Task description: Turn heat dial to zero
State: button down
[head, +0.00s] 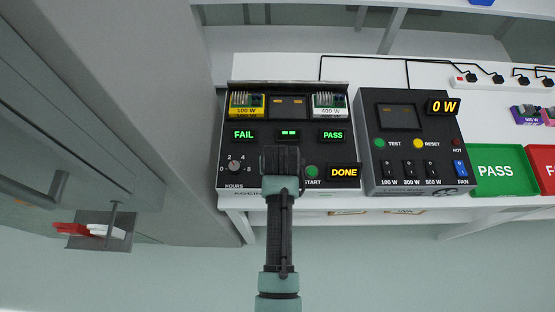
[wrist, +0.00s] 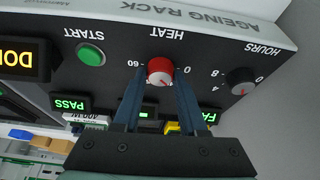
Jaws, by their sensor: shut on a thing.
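The heat dial (wrist: 160,70) is a red knob on the dark panel of the ageing rack (head: 262,112). It shows upside down in the wrist view, between the labels 0 and 60. I cannot tell exactly where its pointer stands. My gripper (wrist: 159,80) is shut on the heat dial, one blue finger on each side. In the head view my gripper (head: 281,160) covers the dial.
The hours dial (head: 235,166) is left of my gripper, and the green start button (head: 312,171) is right. The display (head: 344,172) reads DONE. A second dark panel (head: 410,140) with switches stands to the right. A grey cabinet (head: 150,110) is at the left.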

jog(key=n+y, duration=0.1)
jog(key=n, duration=0.3)
jog(key=shift+d+y, duration=0.15)
jog(key=shift+y, duration=0.25)
jog(key=shift+w+n+g+y, duration=0.1)
jog(key=shift+n+g+y, duration=0.5)
jog(key=shift+n, duration=1.5)
jog(key=shift+c, duration=2.3)
grip_release()
jog(key=shift+r, duration=0.1)
jog(key=v, duration=1.2)
jog(key=shift+d+r+b, duration=0.2)
jog(key=shift+r+b, duration=0.2)
jog(key=shift+b, duration=0.05)
